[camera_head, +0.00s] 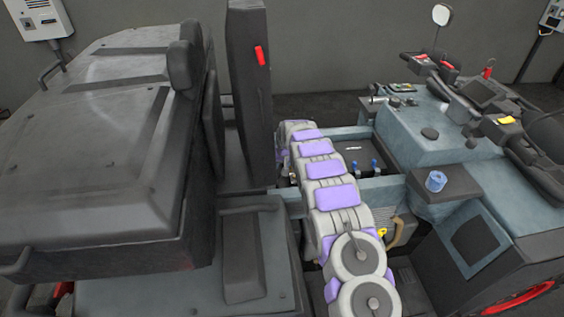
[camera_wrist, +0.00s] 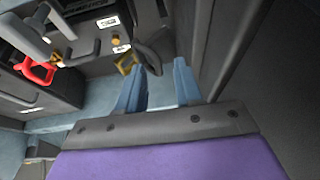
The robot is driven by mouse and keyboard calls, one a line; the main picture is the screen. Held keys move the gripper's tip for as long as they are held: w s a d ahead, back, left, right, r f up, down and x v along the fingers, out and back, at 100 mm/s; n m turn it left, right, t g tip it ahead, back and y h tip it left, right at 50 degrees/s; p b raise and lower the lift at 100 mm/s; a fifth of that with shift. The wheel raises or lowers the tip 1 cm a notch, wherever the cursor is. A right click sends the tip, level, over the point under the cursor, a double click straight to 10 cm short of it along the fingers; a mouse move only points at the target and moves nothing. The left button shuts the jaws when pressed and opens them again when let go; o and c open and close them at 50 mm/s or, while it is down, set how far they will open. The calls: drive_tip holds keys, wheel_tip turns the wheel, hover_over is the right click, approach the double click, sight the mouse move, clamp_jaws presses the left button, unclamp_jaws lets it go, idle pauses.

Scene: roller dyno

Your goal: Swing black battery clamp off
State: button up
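In the wrist view, my gripper (camera_wrist: 160,75) shows two blue fingers with a clear gap between them and nothing gripped. A dark curved piece (camera_wrist: 150,57), which looks like the black battery clamp, lies just beyond the fingertips, close to the left one. I cannot tell whether it touches that finger. A brass-coloured bracket (camera_wrist: 127,63) sits beside it. A dark box (camera_wrist: 88,22) with white labels, likely the battery, lies behind. A red clamp-like part (camera_wrist: 38,72) is at the left. In the head view, my arm hides the gripper and the clamp.
A tall dark panel (camera_head: 249,90) with a red tag stands close to the left of my arm. The seat (camera_head: 190,70) and the dark rear cover (camera_head: 85,150) lie further left. The blue-grey front body (camera_head: 435,135) is at the right. A dark wall (camera_wrist: 220,45) runs close to the right finger.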

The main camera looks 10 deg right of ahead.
drive_tip(key=p+v, duration=0.2)
drive_tip(key=v, duration=1.5)
drive_tip(key=shift+r+p, duration=0.25)
drive_tip(key=shift+p, duration=0.15)
